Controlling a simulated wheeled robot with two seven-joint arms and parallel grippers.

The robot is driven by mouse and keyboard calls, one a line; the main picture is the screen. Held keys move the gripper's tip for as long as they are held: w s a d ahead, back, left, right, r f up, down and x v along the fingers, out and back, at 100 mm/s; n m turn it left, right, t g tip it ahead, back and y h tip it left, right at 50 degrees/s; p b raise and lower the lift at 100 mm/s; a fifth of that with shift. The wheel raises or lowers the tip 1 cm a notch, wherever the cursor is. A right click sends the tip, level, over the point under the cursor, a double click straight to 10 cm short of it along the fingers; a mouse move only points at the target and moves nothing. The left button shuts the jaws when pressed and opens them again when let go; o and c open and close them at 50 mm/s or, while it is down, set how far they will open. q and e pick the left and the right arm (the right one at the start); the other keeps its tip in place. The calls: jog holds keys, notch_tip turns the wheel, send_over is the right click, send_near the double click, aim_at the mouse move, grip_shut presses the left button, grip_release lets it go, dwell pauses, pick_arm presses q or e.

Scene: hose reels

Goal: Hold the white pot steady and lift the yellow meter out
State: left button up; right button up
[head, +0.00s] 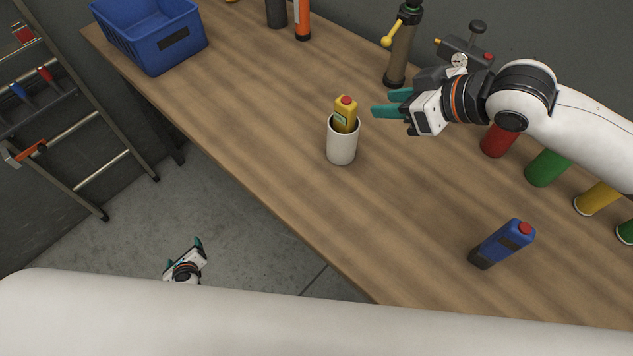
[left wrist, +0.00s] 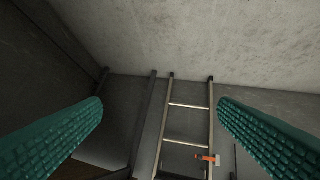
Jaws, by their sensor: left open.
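The white pot (head: 342,150) stands upright on the wooden workbench in the head view. The yellow meter (head: 345,115), with a red top, stands in it; its lower part is hidden inside the pot. My right gripper (head: 381,103) is just right of the meter, apart from it, its teal fingers open and empty and pointing left. My left gripper (head: 183,253) is low over the floor, off the bench's front edge and well away from the pot. It is open and empty; the left wrist view shows its two fingers (left wrist: 160,130) wide apart.
A blue crate (head: 150,35) sits at the far left. Red, green and yellow cylinders (head: 547,167) stand below my right arm. A pump-like device (head: 402,45) stands behind. A ladder (head: 75,120) leans at left.

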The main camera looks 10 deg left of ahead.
pick_arm(q)
jog(key=w+r+m+t+y, duration=0.1)
jog(key=w+r+m+t, duration=0.5)
jog(key=r, duration=0.8)
jog(key=w+r+m+t, duration=0.4)
jog(key=w+r+m, duration=0.45)
jog(key=r, duration=0.45)
jog(key=w+d+r+t+h, duration=0.2)
jog(key=d+r+h, duration=0.2)
jog(key=d+r, duration=0.55)
jog(key=w+d+r+t+h, duration=0.2)
jog(key=d+r+h, duration=0.35)
jog(key=r, duration=0.75)
jog(key=s+d+r+h, duration=0.2)
jog(key=d+h, duration=0.1)
jog(key=d, duration=0.4)
jog(key=g, duration=0.5)
send_near(336, 151)
jog(key=shift+w+a+h, duration=0.2)
jog(key=shift+w+h, duration=0.05)
jog(key=shift+w, duration=0.15)
jog(key=shift+d+f, duration=0.1)
jog(key=shift+d, duration=0.1)
jog(key=x, duration=1.2)
